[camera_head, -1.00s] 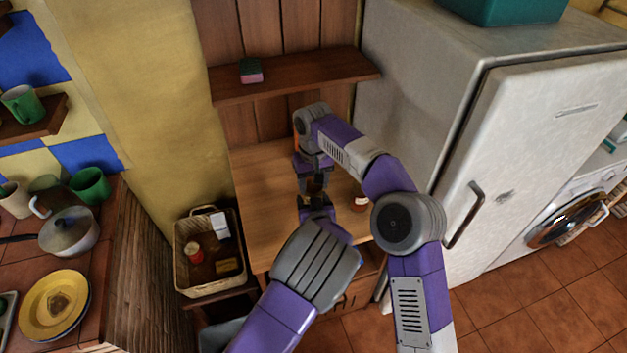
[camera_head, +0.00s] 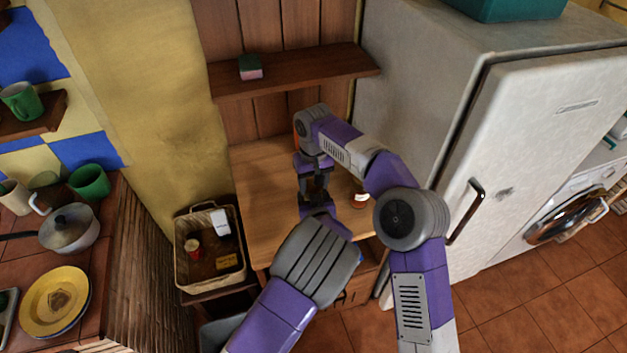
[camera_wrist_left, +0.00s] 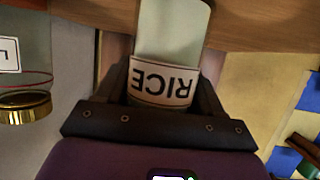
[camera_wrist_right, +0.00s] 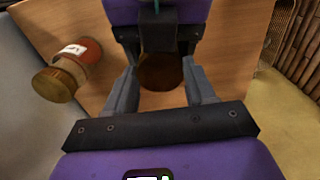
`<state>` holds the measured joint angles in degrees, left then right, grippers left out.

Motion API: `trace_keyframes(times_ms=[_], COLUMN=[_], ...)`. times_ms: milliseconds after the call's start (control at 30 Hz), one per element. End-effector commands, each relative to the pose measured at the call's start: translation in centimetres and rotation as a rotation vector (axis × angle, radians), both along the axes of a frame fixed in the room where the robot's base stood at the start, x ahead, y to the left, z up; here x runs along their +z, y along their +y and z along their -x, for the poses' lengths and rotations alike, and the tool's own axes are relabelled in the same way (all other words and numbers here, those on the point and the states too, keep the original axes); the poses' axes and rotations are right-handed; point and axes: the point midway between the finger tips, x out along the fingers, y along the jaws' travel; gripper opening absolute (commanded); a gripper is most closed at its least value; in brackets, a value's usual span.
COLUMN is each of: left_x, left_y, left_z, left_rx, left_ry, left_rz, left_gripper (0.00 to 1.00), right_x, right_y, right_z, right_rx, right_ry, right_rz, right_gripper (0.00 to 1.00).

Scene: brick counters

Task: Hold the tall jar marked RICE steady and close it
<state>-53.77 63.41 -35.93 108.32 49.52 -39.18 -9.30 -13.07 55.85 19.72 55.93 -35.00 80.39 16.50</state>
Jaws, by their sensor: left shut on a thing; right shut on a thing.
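The tall jar (camera_wrist_left: 172,32), pale and glassy with a white label reading RICE, shows upside down in the left wrist view. My left gripper (camera_wrist_left: 165,88) is shut on its body at the label. In the right wrist view, my right gripper (camera_wrist_right: 161,88) is shut on a round brown wooden lid (camera_wrist_right: 160,72), just beyond which my left gripper shows. In the head view, my right gripper (camera_head: 316,186) is directly above my left gripper (camera_head: 318,208), and the arms hide the jar. Whether the lid is seated on the jar's rim cannot be told.
A second jar (camera_wrist_right: 78,64) with a red body and brown lid stands on the wooden counter (camera_head: 262,195); it also shows in the head view (camera_head: 358,196). The fridge (camera_head: 500,150) bounds the right side. A shelf (camera_head: 300,72) with a sponge (camera_head: 250,68) is behind. A basket (camera_head: 183,250) stands left.

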Motion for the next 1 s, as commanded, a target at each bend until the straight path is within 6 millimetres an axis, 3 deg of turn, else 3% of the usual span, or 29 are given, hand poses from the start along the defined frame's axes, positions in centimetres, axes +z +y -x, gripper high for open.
trace_keyframes(times_ms=[67,100,433,733,767,900,1000], left_x=[0.18,0.18,0.20,0.19,0.18,0.16,0.15], left_y=[0.18,0.18,0.22,0.24,0.24,0.17,0.12], left_z=[-0.18,-0.18,-0.21,-0.22,-0.21,-0.16,-0.13], left_rx=[0.004,0.004,0.004,0.004,0.004,0.004,0.003], left_ry=[-0.005,-0.005,-0.006,-0.006,-0.005,-0.005,-0.004], left_rz=[0.000,0.000,-0.001,-0.001,-0.001,0.000,0.000], left_gripper=[0.13,0.00,0.00,0.00,0.00,0.00,0.00], right_x=[-0.65,-0.67,-0.46,-0.38,-0.37,-0.33,-0.31], right_y=[-0.02,0.00,0.08,0.07,0.08,0.07,0.05], right_z=[0.39,0.39,0.36,0.33,0.32,0.25,0.19], right_rx=[0.003,0.002,-0.272,-0.295,-0.295,-0.295,-0.295], right_ry=[0.015,0.014,0.012,0.010,0.009,0.007,0.005], right_rz=[0.005,0.005,0.005,0.003,0.003,0.002,0.001], right_gripper=[0.21,0.22,0.21,0.21,0.59,0.80,0.80])
